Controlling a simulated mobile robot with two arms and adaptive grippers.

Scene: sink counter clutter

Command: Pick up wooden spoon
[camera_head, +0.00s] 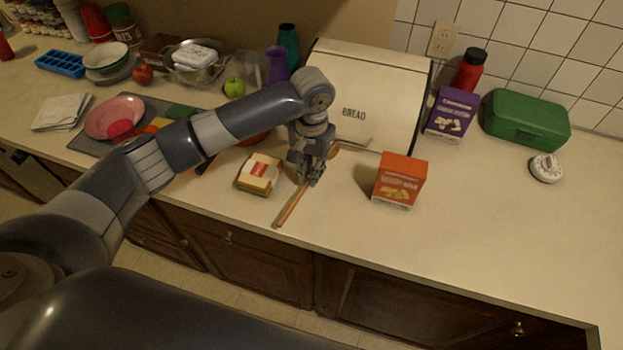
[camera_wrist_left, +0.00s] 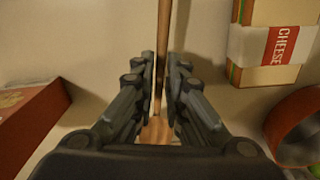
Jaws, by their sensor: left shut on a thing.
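The wooden spoon (camera_head: 290,206) lies at the front of the counter in the head view, its handle pointing toward the front edge. My left gripper (camera_head: 313,178) reaches down over it and is shut on its handle. In the left wrist view the wooden spoon (camera_wrist_left: 158,131) runs between the two fingers of my left gripper (camera_wrist_left: 161,85), which press it from both sides. I cannot tell whether the spoon is clear of the counter. My right gripper is not in view.
A cream bread box (camera_head: 369,93) stands behind. A green case (camera_head: 525,118) is at the back right. The front right counter is clear.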

